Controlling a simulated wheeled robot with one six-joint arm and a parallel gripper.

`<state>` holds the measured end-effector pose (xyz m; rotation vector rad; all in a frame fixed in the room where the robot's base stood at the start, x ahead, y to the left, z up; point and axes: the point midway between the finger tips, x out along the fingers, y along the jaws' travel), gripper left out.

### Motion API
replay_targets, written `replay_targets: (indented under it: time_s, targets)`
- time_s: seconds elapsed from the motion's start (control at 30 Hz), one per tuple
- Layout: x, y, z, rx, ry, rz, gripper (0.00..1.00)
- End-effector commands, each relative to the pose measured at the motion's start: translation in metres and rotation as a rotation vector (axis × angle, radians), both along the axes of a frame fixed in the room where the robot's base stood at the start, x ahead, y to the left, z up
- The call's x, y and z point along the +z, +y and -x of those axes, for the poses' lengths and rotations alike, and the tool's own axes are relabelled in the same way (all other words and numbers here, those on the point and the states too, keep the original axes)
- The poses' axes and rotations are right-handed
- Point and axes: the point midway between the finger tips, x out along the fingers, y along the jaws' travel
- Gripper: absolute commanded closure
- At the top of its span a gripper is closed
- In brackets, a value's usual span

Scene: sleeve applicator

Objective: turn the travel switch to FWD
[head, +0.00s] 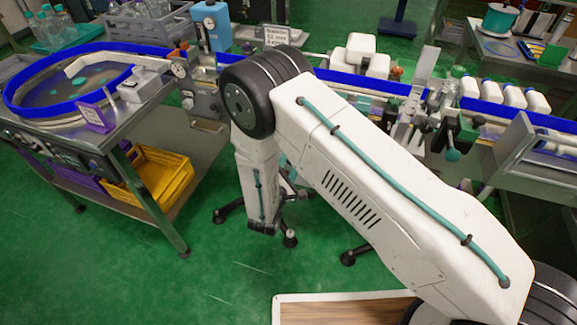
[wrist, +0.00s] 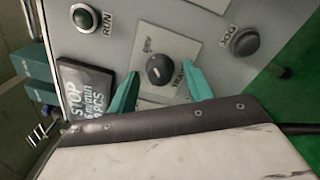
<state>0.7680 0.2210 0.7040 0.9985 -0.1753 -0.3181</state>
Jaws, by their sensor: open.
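The travel switch (wrist: 160,69) is a round black knob on a pale plate on a grey panel in the wrist view. A small light mark shows on the knob, but I cannot tell for sure which label it points to. The lettering on the plate is small, and one label is partly covered by a finger. My gripper (wrist: 160,72) is open, with one teal finger on each side of the knob. I cannot tell whether the fingers touch it. In the head view my arm hides the gripper and the switch.
A green RUN button (wrist: 84,17) is at the upper left of the panel and a dark JOG button (wrist: 243,41) at the right. A black STOP sign (wrist: 85,95) is at the left. The conveyor (head: 335,77) and steel table (head: 120,125) stand behind my arm.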

Motion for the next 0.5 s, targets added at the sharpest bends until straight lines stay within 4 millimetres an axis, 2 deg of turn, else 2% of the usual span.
replay_targets:
  time_s: [0.13,0.3,0.5]
  targets:
    - [0.0,0.0002,0.0002,0.0,0.0,0.0,0.5]
    - [0.0001,0.0004,0.0004,0.0,0.0,0.0,0.95]
    - [0.0,0.0007,0.0006,0.0,0.002,0.005,0.94]
